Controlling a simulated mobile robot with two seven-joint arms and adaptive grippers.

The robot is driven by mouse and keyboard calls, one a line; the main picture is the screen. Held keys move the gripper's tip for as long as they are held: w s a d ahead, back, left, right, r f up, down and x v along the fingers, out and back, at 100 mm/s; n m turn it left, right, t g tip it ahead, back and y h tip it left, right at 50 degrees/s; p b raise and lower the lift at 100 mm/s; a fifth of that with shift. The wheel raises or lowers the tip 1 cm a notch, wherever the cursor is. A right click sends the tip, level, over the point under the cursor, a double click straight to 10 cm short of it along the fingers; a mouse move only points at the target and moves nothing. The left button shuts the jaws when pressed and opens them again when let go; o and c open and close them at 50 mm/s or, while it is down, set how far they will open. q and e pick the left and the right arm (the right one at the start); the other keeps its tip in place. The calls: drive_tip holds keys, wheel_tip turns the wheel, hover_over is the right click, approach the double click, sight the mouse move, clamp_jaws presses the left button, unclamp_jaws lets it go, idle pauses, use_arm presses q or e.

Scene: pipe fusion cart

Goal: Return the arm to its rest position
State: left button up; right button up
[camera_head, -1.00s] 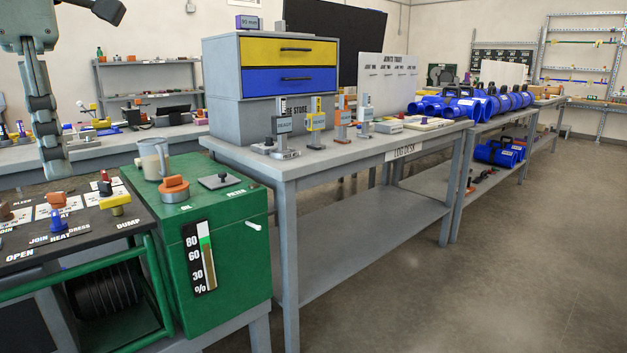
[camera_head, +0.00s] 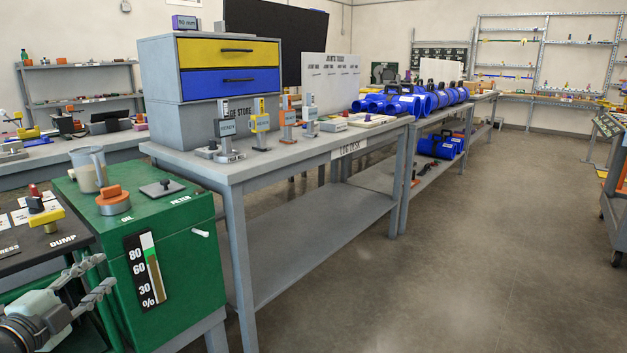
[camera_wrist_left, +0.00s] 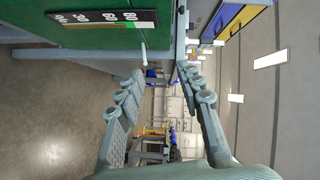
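My left gripper (camera_head: 103,272) is at the lower left of the head view, in front of the green cabinet (camera_head: 187,268), with its fingers pointing right. Its two fingers are spread apart. In the left wrist view the left gripper (camera_wrist_left: 162,70) is open, with nothing between its fingers. The green cabinet also shows at the top left of that view (camera_wrist_left: 65,32). My right gripper is in neither view.
A black panel (camera_head: 35,258) with knobs adjoins the cabinet at left. A jug (camera_head: 88,172) and an orange cap (camera_head: 113,205) stand on the cabinet. The grey log desk (camera_head: 225,170) runs beyond. Open floor (camera_head: 480,230) lies at right.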

use_arm(q)
drive_tip(key=s+d+f+n+g+y, duration=0.1)
drive_tip(key=s+f+n+g+y, duration=0.35)
drive_tip(key=f, duration=0.75)
drive_tip(key=s+d+f+n+g+y, duration=0.1)
drive_tip(key=s+f+n+g, duration=0.2)
drive_tip(key=s+f+n, duration=0.65)
drive_tip(key=s+d+f+n+g+h, duration=0.1)
drive_tip(key=s+d+f+g, duration=0.5)
drive_tip(key=s+d+f, duration=0.6)
drive_tip(key=shift+s+d+f+g+h, duration=0.2)
drive_tip(key=shift+s+f+g+h, duration=0.15)
drive_tip(key=shift+s+f+h, duration=0.5)
